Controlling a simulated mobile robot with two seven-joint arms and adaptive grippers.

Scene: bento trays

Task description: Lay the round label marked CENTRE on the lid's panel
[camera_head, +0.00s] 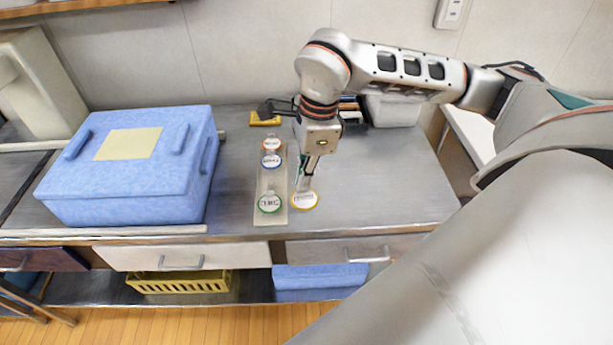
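The lid's panel (130,143) is a pale yellow rectangle on top of the blue box (125,190) at the left. My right gripper (304,187) points down over the counter, right of the label strip. It appears shut on the tab of a round white label with a yellow rim (305,201). Its lettering is too small to read, and I cannot tell whether it touches the counter. An orange-rimmed label (272,146), a blue-rimmed label (271,161) and a green-rimmed label (270,204) are on the strip; their words are unclear. My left gripper is not in view.
The pale strip (270,221) has a bare gap between the blue and green labels. A small yellow item (265,120) and a pale container (393,111) stand at the back. The blue box has raised handles on its lid. The counter's right side (390,190) is clear.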

